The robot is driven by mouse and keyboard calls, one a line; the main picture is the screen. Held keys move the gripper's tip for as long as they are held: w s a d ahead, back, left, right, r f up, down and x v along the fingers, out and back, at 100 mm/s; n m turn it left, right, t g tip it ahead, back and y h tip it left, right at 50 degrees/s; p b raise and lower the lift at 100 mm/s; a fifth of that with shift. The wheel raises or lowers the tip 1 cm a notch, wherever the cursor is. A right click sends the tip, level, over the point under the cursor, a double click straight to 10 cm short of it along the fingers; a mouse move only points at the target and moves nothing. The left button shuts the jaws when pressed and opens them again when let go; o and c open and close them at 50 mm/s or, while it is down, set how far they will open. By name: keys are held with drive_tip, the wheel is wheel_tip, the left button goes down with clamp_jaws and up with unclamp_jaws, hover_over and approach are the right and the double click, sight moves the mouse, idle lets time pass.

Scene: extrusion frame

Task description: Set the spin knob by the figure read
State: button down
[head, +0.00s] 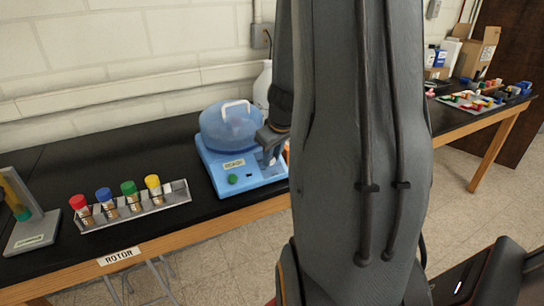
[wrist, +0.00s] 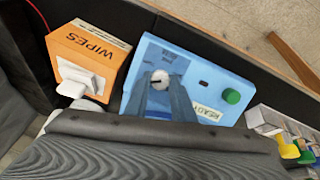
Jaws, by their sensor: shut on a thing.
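A blue centrifuge (head: 243,172) with a closed clear-blue lid and white handle stands on the black bench. Its front panel shows in the wrist view (wrist: 212,70), with a green button (wrist: 231,96), a small dark window (wrist: 203,84) and a label beginning "READ". The spin knob (wrist: 160,77) is pale and round with a dark mark. My gripper (wrist: 159,84) is shut on the knob, its two fingers on either side. In the head view my gripper (head: 268,150) reaches the panel's right side, and my arm hides part of the bench. I cannot read a figure on the panel.
An orange wipes box (wrist: 88,60) stands close beside the centrifuge. A rack (head: 140,206) of tubes with red, blue, green and yellow caps stands left, near the "ROTOR" label (head: 119,256). A grey stand (head: 32,231) is at far left.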

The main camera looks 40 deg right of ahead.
drive_tip(key=shift+m, duration=0.3)
drive_tip(key=m+b, duration=0.3)
drive_tip(key=m, duration=0.1)
drive_tip(key=shift+d+f+y, duration=0.1)
drive_tip(key=shift+d+y, duration=0.05)
drive_tip(key=shift+y, duration=0.25)
drive_tip(key=m+b, duration=0.1)
drive_tip(key=m, duration=0.2)
drive_tip(key=m+b, duration=0.2)
drive_tip(key=m, duration=0.1)
drive_tip(key=shift+m+t+y, duration=0.3)
drive_tip(key=shift+t+y, duration=0.1)
drive_tip(key=m+b, duration=0.1)
drive_tip(key=m, duration=0.2)
drive_tip(key=m+t+b, duration=0.1)
drive_tip(key=m, duration=0.2)
drive_tip(key=shift+s+d, duration=0.1)
drive_tip(key=shift+s, duration=0.1)
drive_tip(key=m+b, duration=0.1)
drive_tip(key=m, duration=0.4)
drive_tip(key=shift+s+m+t+b, duration=0.1)
drive_tip(key=shift+m+t+b, duration=0.2)
drive_tip(key=shift+m+t, duration=0.1)
drive_tip(key=c, duration=1.5)
unclamp_jaws()
